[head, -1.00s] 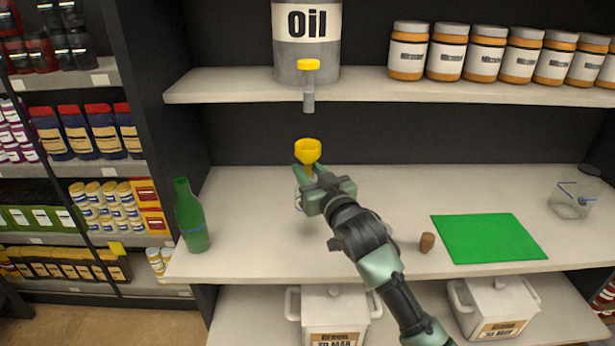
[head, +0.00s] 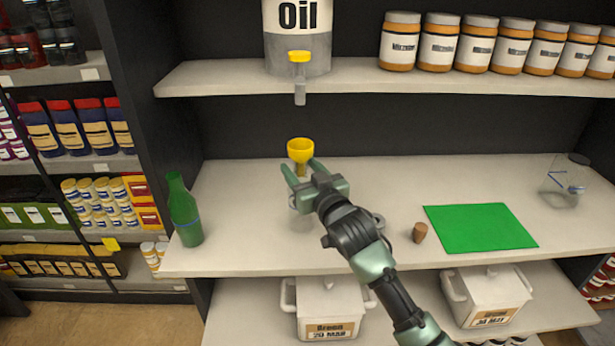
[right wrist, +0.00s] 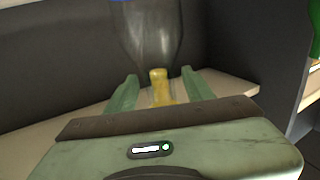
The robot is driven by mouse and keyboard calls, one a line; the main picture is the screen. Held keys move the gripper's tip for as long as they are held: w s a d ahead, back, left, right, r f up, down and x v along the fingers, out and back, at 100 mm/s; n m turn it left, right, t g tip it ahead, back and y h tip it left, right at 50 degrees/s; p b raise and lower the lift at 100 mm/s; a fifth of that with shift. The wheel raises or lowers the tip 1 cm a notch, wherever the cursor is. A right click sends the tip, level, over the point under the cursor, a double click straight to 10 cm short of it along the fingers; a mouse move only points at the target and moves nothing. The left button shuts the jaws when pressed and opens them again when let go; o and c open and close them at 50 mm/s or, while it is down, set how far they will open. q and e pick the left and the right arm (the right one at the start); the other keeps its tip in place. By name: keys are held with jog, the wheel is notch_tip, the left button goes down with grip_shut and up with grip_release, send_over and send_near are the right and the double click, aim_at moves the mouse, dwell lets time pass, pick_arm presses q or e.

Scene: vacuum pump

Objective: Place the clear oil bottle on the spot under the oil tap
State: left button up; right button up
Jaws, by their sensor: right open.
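In the head view my right gripper mostly hides this bottle. My right gripper (head: 299,169) is open, with one finger on each side of the funnel stem. The exact spot under the bottle is hidden. My left gripper is out of view.
A green bottle (head: 184,212) stands at the shelf's left end. A cork (head: 419,232), a green mat (head: 480,227) and a clear container (head: 560,188) are on the right. The oil drum (head: 297,45) and several jars stand on the upper shelf (head: 220,78).

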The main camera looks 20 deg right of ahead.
jog(key=s+d+b, duration=0.1)
jog(key=s+b, duration=0.1)
jog(key=s, duration=1)
jog(key=shift+d, duration=0.2)
